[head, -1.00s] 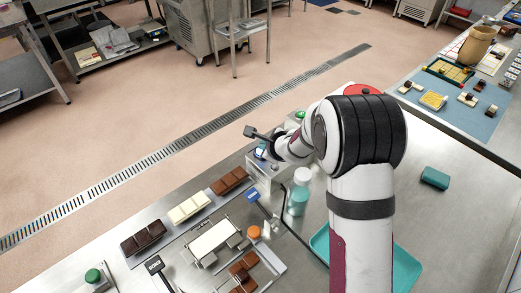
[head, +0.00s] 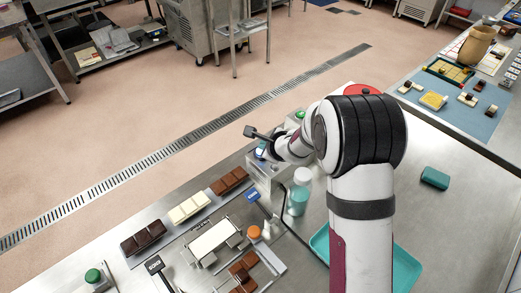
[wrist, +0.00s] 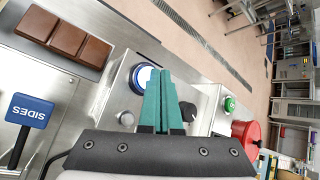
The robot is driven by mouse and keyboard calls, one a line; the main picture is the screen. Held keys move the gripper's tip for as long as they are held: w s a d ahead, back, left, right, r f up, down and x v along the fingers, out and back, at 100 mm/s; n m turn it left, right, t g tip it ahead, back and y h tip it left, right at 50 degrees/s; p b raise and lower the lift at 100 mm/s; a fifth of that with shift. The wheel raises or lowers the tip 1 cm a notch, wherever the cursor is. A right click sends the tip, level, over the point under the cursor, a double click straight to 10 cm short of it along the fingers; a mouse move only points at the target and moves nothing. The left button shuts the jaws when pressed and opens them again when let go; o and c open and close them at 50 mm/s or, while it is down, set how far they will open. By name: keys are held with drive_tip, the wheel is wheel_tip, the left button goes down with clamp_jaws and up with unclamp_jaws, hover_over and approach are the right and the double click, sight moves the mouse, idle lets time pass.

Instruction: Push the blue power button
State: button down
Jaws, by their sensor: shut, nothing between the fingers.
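The blue power button (wrist: 143,78) shows in the wrist view as a blue ring with a pale centre on a metal control box (wrist: 117,98). My gripper (wrist: 162,70) has its two teal fingers shut together and empty. In this view the fingertips overlap the right edge of the button; I cannot tell whether they touch it. In the head view my wrist is over the control box (head: 262,178) at the table's far edge, and the fingertips are hard to make out.
A black knob (wrist: 188,111), a green button (wrist: 230,104) and a red round part (wrist: 245,134) lie right of the fingers. A teal block (head: 435,178) lies on open table.

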idle(0.4)
drive_tip(key=shift+f, duration=0.45)
drive_tip(key=shift+r, duration=0.55)
wheel_tip(320, 180, up, 6)
drive_tip(key=shift+f, duration=0.1)
idle(1.9)
